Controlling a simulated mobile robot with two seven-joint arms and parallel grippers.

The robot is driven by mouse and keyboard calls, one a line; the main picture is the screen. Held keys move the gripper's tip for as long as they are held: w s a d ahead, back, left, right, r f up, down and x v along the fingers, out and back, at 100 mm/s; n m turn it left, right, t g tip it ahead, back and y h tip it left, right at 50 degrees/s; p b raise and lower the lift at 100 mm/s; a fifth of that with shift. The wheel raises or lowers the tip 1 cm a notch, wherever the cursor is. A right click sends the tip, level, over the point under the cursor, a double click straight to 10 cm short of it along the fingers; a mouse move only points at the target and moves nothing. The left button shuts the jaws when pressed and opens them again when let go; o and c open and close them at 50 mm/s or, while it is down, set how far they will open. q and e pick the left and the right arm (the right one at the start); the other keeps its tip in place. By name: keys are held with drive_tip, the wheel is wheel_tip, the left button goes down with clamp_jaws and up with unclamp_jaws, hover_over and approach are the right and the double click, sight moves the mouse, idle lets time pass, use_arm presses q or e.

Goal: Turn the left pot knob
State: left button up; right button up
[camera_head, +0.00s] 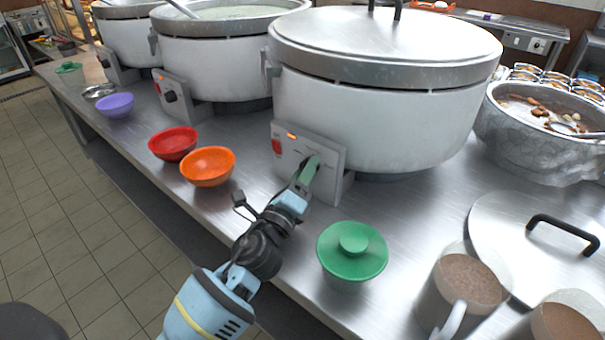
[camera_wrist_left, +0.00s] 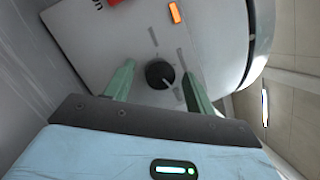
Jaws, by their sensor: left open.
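The nearest big white pot (camera_head: 380,120), with its lid on, has a control panel (camera_head: 290,160) with a red switch and a lit orange lamp. My left gripper (camera_head: 309,168) is at the front of this panel and hides its knob in the head view. In the left wrist view the round black knob (camera_wrist_left: 160,74) shows between the two green fingers of my left gripper (camera_wrist_left: 157,84). The fingers are apart, with a gap on each side of the knob. Another pot (camera_head: 215,60) further left has a black knob (camera_head: 170,97) on its panel. My right gripper is not in view.
An orange bowl (camera_head: 208,167) and a red bowl (camera_head: 173,144) stand left of my left gripper. A green lidded container (camera_head: 352,252) stands to its right. Mugs (camera_head: 466,283), a loose lid (camera_head: 530,245) and a food pot (camera_head: 535,140) fill the right side.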

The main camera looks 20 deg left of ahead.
use_arm(q)
drive_tip(key=c, duration=1)
